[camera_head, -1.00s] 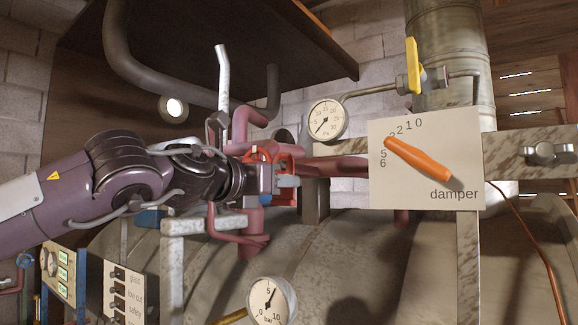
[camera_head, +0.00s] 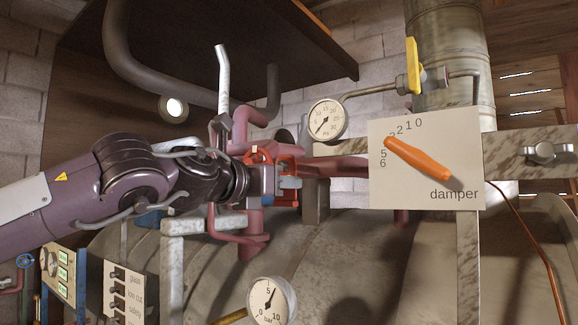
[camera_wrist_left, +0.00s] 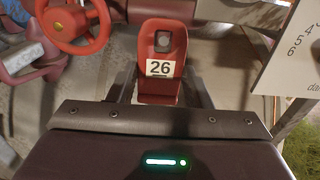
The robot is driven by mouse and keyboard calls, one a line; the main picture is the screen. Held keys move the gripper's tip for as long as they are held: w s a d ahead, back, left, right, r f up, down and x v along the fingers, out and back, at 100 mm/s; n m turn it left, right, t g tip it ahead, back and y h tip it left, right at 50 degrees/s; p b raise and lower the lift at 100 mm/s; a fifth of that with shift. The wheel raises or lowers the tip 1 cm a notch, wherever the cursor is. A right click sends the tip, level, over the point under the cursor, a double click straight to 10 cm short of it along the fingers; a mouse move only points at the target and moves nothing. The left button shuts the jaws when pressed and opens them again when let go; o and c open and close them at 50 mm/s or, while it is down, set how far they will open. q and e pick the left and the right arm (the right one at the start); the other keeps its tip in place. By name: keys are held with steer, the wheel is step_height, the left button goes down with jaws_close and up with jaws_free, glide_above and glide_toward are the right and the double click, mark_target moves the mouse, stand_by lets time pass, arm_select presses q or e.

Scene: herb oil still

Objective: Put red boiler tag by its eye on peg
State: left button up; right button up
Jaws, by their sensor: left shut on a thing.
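The red boiler tag (camera_wrist_left: 158,88) shows in the left wrist view, with a white label reading 26 and an eye at its far end. My left gripper (camera_wrist_left: 160,98) is shut on the tag's near end. A round grey thing shows through the eye; I cannot tell whether it is the peg inside the eye or something behind it. In the head view my left gripper (camera_head: 290,183) is in front of the red pipework, and the tag is hard to separate from the red parts there. My right gripper is in neither view.
A red handwheel (camera_wrist_left: 75,25) is close at the left of the tag in the wrist view. The damper plate (camera_head: 430,185) with its orange lever stands right of the gripper. A pressure gauge (camera_head: 327,119) is above, another (camera_head: 270,301) below.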

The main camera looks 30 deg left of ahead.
arm_select(q)
steer(key=shift+w+f, duration=0.15)
steer(key=shift+w, duration=0.2)
stand_by(0.5)
steer(key=shift+f, duration=0.2)
stand_by(0.4)
steer(key=o, duration=1)
steer(key=shift+o, duration=0.2)
steer(key=s+b, duration=0.5)
steer(key=s, duration=0.3)
steer(key=shift+a, duration=0.25)
steer(key=shift+w, duration=0.2)
